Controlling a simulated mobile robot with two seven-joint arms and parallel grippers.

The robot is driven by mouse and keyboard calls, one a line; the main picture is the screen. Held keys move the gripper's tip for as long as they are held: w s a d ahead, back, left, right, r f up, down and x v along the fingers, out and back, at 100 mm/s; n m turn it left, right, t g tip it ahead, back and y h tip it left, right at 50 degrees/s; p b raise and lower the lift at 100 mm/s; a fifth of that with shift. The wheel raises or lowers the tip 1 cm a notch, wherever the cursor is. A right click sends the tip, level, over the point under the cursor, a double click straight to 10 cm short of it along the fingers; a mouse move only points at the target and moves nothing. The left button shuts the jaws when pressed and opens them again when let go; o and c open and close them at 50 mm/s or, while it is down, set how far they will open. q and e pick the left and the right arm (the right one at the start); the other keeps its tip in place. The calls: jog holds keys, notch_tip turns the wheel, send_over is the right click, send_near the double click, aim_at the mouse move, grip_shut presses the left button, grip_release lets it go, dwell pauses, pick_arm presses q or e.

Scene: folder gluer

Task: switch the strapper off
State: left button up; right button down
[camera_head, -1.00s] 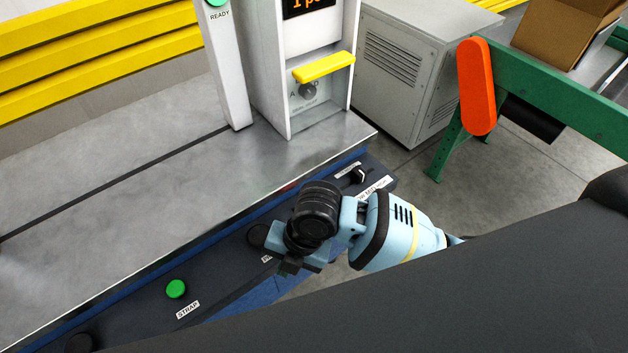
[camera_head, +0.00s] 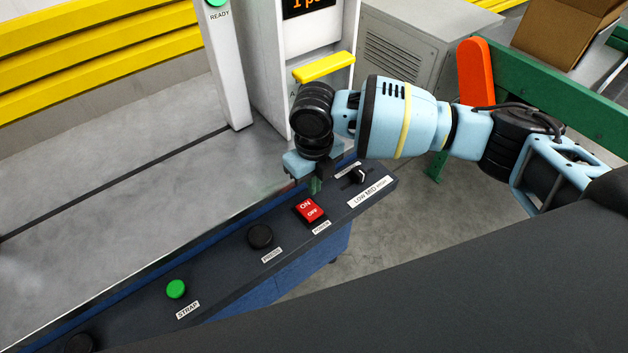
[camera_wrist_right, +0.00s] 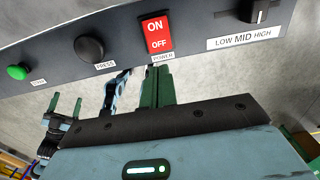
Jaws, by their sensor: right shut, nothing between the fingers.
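The strapper's red power rocker switch (camera_head: 311,211), marked ON and OFF, sits on the dark control panel (camera_head: 220,268). It also shows in the right wrist view (camera_wrist_right: 158,35), with a POWER label below it. Which half is pressed in I cannot tell. My right gripper (camera_head: 315,186) is shut and empty, just above and behind the switch in the head view. Its green fingers (camera_wrist_right: 157,84) point toward the switch in the right wrist view; contact is not clear. My left gripper (camera_wrist_right: 65,106) shows small in that view, its green fingers apart.
A black PRESS button (camera_head: 260,236) and green STRAP button (camera_head: 176,289) lie left of the switch. A LOW/MID/HIGH knob (camera_head: 358,176) lies right. A white post with a green READY lamp (camera_head: 216,3) and a yellow-flapped housing (camera_head: 324,67) stand behind.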

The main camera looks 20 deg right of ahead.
jog(key=b, duration=0.2)
send_over(314, 214)
jog(key=shift+f, duration=2.85)
pick_arm(q)
jog(key=shift+g, duration=0.5)
jog(key=shift+s+d+f+b, duration=0.1)
jog(key=shift+s+f+b, duration=0.05)
jog(key=shift+s+f, duration=0.4)
jog(key=shift+s+d+f+b, duration=0.1)
jog(key=shift+s+f, duration=0.2)
jog(key=shift+f, duration=0.4)
jog(key=shift+s+f+b, duration=0.15)
jog(key=shift+s+f, duration=0.3)
jog(key=shift+f, duration=0.2)
pick_arm(e)
jog(key=shift+f, duration=1.1)
pick_arm(q)
jog(key=shift+s+f+b, duration=0.3)
jog(key=shift+s+f, duration=0.05)
jog(key=shift+f, duration=0.1)
pick_arm(e)
jog(key=shift+f, duration=0.95)
jog(key=shift+r, duration=0.1)
pick_arm(q)
jog(key=w+r+t+p, duration=0.1)
jog(key=w+r+p, duration=0.3)
jog(key=w+r, duration=0.1)
jog(key=shift+r, duration=0.7)
pick_arm(e)
notch_tip(314, 214, up, 9)
